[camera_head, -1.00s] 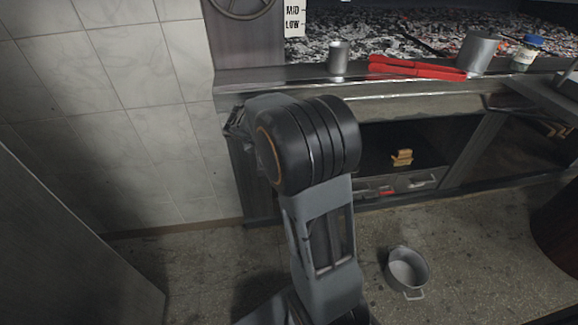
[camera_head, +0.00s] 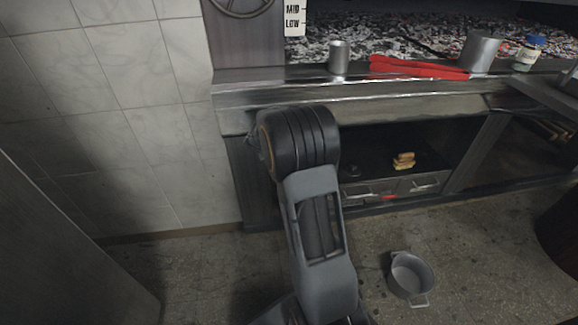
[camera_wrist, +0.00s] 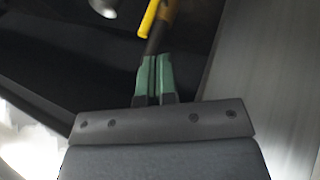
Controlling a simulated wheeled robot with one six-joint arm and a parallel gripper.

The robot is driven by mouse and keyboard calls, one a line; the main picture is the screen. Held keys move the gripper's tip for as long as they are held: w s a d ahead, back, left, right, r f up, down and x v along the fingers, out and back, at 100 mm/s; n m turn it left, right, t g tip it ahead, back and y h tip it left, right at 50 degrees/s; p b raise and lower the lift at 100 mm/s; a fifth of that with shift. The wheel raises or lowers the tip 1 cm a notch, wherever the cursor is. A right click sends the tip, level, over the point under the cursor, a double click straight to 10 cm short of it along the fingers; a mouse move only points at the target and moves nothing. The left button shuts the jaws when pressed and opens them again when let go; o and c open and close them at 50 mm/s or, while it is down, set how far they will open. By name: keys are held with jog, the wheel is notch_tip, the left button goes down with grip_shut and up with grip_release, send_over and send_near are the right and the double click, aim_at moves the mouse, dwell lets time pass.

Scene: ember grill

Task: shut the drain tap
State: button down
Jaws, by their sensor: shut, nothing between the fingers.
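In the wrist view, my gripper (camera_wrist: 153,82) has two green fingers side by side, shut with nothing between them. Just beyond the fingertips are a yellow lever (camera_wrist: 149,18) and a brownish, brass-like stem (camera_wrist: 161,32), which look like the drain tap. The fingertips overlap the lower end of the stem in the picture; I cannot tell whether they touch it. The lever's far end is cut off by the frame's top edge. In the head view, my arm hides the gripper, and I cannot make out the tap.
A grill counter (camera_head: 400,97) runs across the back, with red tongs (camera_head: 415,67) and metal cups on its ledge. Below it is an open shelf with a tan object (camera_head: 403,161) and drawers (camera_head: 420,184). A metal pot (camera_head: 408,277) stands on the floor. A tiled wall (camera_head: 110,120) is at left.

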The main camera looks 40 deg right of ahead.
jog(key=b+x, duration=0.2)
jog(key=x, duration=0.6)
jog(key=shift+d+f, duration=0.2)
jog(key=shift+f, duration=0.15)
jog(key=shift+r+p, duration=0.1)
jog(key=shift+p, duration=0.2)
